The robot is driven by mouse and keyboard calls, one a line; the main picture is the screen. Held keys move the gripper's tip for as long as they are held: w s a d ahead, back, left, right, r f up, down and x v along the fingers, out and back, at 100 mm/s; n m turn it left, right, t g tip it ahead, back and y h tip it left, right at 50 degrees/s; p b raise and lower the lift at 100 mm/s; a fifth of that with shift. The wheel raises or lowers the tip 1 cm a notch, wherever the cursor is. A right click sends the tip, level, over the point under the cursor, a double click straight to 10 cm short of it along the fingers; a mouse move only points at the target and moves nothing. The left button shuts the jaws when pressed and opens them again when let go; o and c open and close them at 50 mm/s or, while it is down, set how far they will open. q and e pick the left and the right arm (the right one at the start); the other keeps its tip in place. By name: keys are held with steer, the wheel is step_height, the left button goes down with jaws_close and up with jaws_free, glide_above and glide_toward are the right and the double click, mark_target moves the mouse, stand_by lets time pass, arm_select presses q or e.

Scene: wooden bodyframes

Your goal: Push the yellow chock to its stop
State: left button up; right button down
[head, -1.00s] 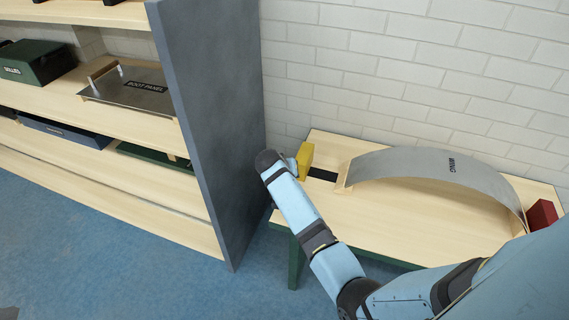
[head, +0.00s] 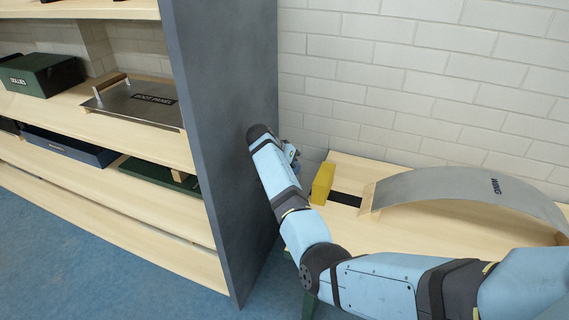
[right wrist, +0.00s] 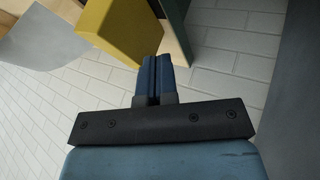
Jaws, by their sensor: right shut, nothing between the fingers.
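The yellow chock (head: 322,183) stands upright near the left end of the wooden bench top, at the left end of a dark strip (head: 345,198). A curved grey wing panel (head: 455,187) lies to its right, with a gap between them. My right gripper (head: 295,158) is left of the chock and partly hidden behind my own wrist. In the right wrist view its blue fingers (right wrist: 152,64) are shut and empty. The chock (right wrist: 118,30) shows just beyond the fingertips there; I cannot tell whether they touch. My left gripper is out of view.
A tall dark grey shelf side (head: 222,140) stands close to the left of my right arm. Shelves hold a boot panel (head: 135,101) and a green box (head: 40,74). A white brick wall (head: 400,70) rises behind the bench.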

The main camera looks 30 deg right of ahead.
mark_target(323, 183)
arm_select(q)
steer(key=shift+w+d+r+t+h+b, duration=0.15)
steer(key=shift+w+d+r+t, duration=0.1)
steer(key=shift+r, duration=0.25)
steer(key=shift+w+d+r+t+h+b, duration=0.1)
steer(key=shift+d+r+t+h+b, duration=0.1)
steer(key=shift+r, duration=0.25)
arm_select(e)
steer(key=shift+s+d+f, duration=0.25)
steer(key=shift+s+d, duration=0.3)
steer(key=shift+d, duration=0.05)
steer(key=shift+s+d+f, duration=0.2)
steer(key=shift+s+d, duration=0.3)
steer(key=shift+d, duration=0.1)
steer(key=shift+s+d+f, duration=0.25)
steer(key=shift+s+d, duration=0.3)
steer(key=shift+d, duration=0.05)
